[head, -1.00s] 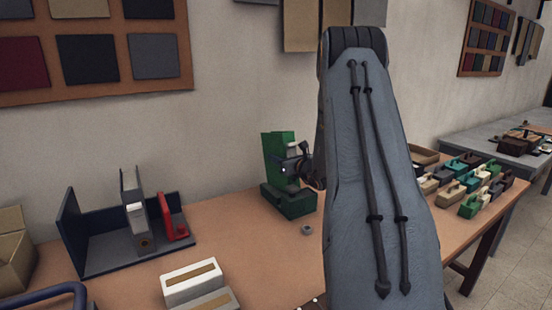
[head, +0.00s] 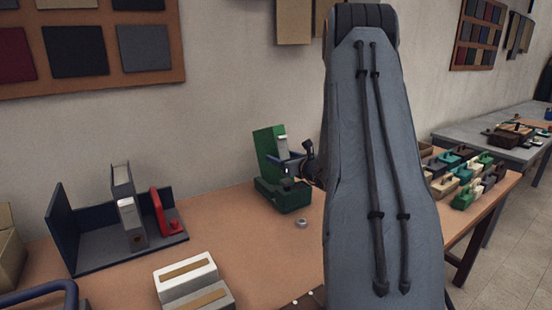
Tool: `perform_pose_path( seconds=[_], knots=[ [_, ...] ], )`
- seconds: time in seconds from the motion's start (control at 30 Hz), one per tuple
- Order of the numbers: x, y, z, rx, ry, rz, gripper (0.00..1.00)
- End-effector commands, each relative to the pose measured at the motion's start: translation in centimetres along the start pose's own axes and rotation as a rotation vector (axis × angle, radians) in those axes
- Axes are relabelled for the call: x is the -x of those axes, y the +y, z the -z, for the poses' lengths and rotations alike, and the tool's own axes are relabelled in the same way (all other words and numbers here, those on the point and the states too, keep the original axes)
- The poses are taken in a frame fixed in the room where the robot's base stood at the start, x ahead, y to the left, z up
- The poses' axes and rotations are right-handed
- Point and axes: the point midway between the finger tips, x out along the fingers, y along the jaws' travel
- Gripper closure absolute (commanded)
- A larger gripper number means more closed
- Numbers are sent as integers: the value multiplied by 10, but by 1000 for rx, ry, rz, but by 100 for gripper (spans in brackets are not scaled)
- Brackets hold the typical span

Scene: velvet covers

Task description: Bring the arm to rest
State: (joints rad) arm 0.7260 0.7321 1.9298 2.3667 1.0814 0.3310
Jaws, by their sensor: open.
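My arm (head: 372,170) rises through the middle of the head view and bends over at its top. My gripper (head: 296,166) shows just left of the arm, in front of a green stand (head: 272,160). Its jaws are small here but look apart, with nothing clearly between them. I cannot tell whether it touches the stand. The arm hides part of the table behind it.
A dark blue holder (head: 62,228) at left bears a grey upright block (head: 131,222) and a red piece (head: 160,212). White-and-tan blocks (head: 187,274) lie in front. A small grey ring (head: 301,224) lies near the stand. Several coloured handled blocks (head: 465,175) stand at right.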

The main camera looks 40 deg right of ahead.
Motion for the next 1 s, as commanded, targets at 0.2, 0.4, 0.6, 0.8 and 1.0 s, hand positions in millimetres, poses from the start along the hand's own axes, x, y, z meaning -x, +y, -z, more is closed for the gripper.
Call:
perform_pose_path(
  seconds=[0.2, 0.4, 0.6, 0.8, 1.0],
  knots=[
    [27, -2, 2, -1, 1, 4, 38],
    [32, -2, 1, 0, 1, 2, 38],
    [32, -2, 1, -1, 1, 2, 38],
    [32, -2, 0, -1, 1, 2, 38],
    [42, -2, -24, 0, 1, 2, 38]
  ],
)
